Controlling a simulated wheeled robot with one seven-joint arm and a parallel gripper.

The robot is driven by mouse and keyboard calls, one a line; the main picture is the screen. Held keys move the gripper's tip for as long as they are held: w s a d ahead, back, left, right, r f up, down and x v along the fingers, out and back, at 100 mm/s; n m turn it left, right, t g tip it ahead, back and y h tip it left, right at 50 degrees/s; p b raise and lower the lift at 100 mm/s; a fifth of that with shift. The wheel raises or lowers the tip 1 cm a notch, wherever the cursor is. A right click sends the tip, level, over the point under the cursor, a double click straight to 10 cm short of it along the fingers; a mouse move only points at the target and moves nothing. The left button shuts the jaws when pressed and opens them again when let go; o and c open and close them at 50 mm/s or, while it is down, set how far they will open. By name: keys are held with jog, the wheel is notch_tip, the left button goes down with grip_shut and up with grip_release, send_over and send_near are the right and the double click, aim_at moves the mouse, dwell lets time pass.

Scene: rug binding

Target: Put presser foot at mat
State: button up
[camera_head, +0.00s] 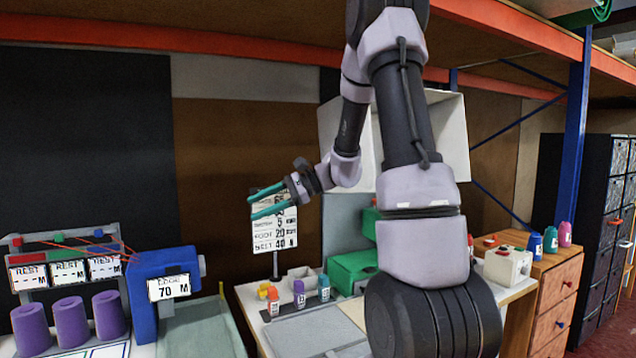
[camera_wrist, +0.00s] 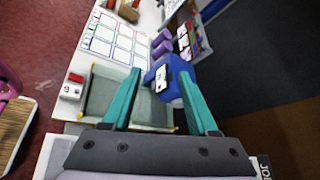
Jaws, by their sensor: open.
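My gripper (camera_head: 252,206) is open and empty, with its teal fingers pointing left in mid-air in front of the sign board. In the wrist view my gripper (camera_wrist: 160,74) shows its two fingers spread above a grey-green panel (camera_wrist: 152,112) and a blue machine. A flat grey mat-like sheet (camera_head: 300,332) lies on the white table in the head view, partly hidden by my arm. I cannot tell for sure that it is the mat. I cannot pick out the presser foot in either view.
The blue machine (camera_head: 150,312) stands left beside purple spools (camera_head: 72,322). Small bottles (camera_head: 299,295) and a green machine (camera_head: 352,268) are on the white table. A wooden drawer unit (camera_head: 560,290) stands right. An orange shelf beam (camera_head: 250,47) runs overhead.

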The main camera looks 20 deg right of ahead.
jog(key=s+d+r+n+t+h, duration=0.1)
jog(key=s+d+r+n+h, duration=0.1)
jog(key=s, duration=0.5)
jog(key=s+d+r+n+t+h, duration=0.1)
jog(key=s+r+n+h, duration=0.3)
jog(key=s, duration=0.4)
jog(key=s+d+r+n+t+h, duration=0.1)
jog(key=s+d+r+n+h, duration=0.2)
jog(key=s, duration=0.4)
jog(key=shift+s+n+t+h, duration=0.3)
jog(key=shift+s+n+h, duration=0.15)
jog(key=shift+h, duration=0.45)
